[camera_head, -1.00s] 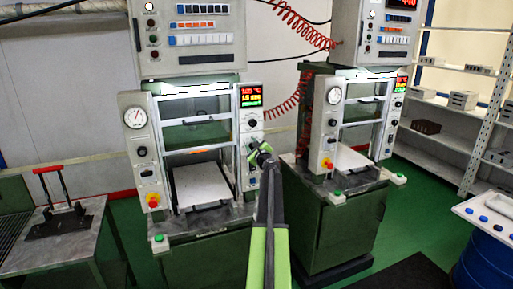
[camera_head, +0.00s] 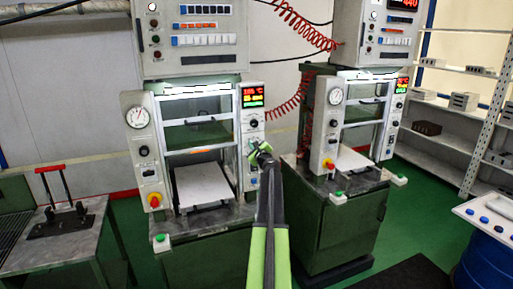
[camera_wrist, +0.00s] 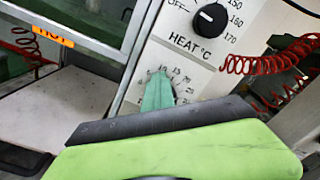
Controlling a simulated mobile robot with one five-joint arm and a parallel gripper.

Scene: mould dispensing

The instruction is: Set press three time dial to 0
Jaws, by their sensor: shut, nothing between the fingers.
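The middle press (camera_head: 195,150) has a control panel on its right post. My gripper (camera_head: 260,151), shut and empty, is at the lower part of that panel. In the wrist view, a numbered dial scale (camera_wrist: 186,86), with figures around 10 to 25, lies below the HEAT °C label. The black heat dial (camera_wrist: 210,18) is just above, uncovered. The press's lit display (camera_head: 252,96) is too small to read surely.
A second press (camera_head: 345,125) stands to the right, with a coiled red hose (camera_wrist: 270,62) beside the panel. A bench with a red-handled tool (camera_head: 62,205) is at left. Shelves (camera_head: 440,115) and a blue drum (camera_head: 490,262) are at right. Green floor shows between.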

